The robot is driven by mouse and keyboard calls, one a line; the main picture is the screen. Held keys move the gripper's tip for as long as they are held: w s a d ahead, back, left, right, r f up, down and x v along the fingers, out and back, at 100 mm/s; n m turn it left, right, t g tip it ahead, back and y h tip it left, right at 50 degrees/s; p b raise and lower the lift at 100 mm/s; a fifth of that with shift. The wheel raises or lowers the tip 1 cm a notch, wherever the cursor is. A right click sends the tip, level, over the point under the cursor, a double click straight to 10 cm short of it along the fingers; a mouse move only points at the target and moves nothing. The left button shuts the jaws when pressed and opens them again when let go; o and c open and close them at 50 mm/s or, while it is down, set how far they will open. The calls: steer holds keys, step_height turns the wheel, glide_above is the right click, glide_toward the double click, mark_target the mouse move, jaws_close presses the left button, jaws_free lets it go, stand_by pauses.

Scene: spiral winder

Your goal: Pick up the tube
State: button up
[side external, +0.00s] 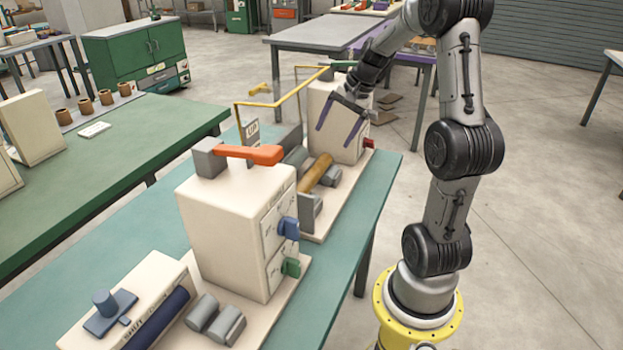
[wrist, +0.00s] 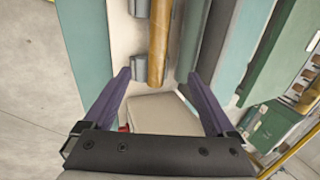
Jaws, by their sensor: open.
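The tube is a brown-gold cylinder (side external: 316,173) lying among grey rollers on the far machine's base. It also shows upright in the wrist view (wrist: 158,42), at the top centre. My gripper (side external: 333,138) has two purple fingers spread wide, with nothing between them. In the side view it is above the machine, beyond and a little right of the tube. In the wrist view my fingertips (wrist: 158,75) point toward the tube's near end, one on each side of its line. The tube's far end is cut off in the wrist view.
The far cream machine housing (side external: 336,118) stands just below my gripper. A yellow rail (side external: 268,103) runs left of it. A nearer cream housing (side external: 238,225) with an orange handle (side external: 250,154) stands on the teal table (side external: 352,238). A green bench (side external: 95,160) is at left.

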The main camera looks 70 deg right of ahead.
glide_toward(315, 171)
steer(key=x, duration=0.5)
steer(key=shift+s+f, duration=0.1)
steer(key=shift+f, duration=0.15)
steer(key=shift+x, duration=2.6)
steer(key=shift+r, duration=0.1)
jaws_close()
steer(key=shift+r, duration=0.1)
